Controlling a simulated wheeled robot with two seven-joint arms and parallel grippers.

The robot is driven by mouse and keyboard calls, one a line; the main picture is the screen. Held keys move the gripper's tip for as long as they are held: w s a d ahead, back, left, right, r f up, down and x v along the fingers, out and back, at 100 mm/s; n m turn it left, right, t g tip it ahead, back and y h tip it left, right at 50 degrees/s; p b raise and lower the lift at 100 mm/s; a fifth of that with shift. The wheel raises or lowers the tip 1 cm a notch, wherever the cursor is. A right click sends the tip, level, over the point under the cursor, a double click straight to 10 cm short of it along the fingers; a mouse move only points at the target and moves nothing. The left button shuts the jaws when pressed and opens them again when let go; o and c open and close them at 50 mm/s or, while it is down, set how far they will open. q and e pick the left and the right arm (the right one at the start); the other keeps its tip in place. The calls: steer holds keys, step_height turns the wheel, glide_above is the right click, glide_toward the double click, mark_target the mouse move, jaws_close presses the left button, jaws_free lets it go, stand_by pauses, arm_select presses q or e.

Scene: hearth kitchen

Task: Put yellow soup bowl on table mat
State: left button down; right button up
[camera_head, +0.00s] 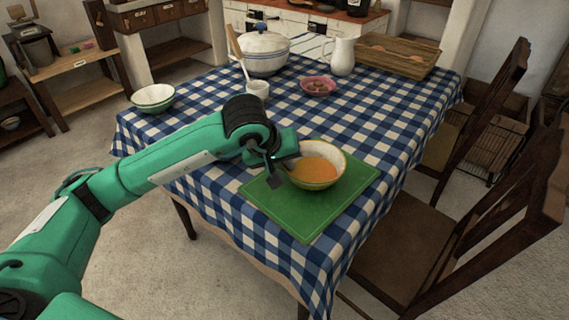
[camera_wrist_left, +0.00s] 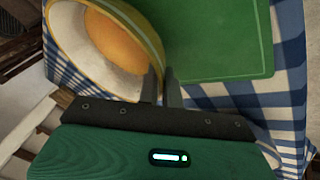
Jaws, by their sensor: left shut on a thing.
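My left gripper (camera_head: 287,166) is shut on the bowl's left rim. In the left wrist view the bowl (camera_wrist_left: 92,40) is at upper left, with its rim between the fingers (camera_wrist_left: 165,88). The green mat (camera_wrist_left: 215,40) lies beyond it. The bowl's underside is hidden. My right gripper is not in view.
A blue-and-white checked table (camera_head: 385,115) carries a white pot (camera_head: 264,55), a white cup (camera_head: 257,89), a pink bowl (camera_head: 318,86), a white pitcher (camera_head: 342,57) and a wooden tray (camera_head: 392,54). Wooden chairs (camera_head: 440,235) stand right.

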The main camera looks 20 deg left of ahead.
arm_select(q)
steer(key=shift+f, duration=0.1)
steer(key=c, duration=1.6)
jaws_free()
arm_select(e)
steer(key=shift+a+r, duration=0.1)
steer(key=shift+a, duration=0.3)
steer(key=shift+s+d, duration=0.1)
arm_select(q)
steer(key=p+v, duration=0.1)
steer(key=v, duration=1.1)
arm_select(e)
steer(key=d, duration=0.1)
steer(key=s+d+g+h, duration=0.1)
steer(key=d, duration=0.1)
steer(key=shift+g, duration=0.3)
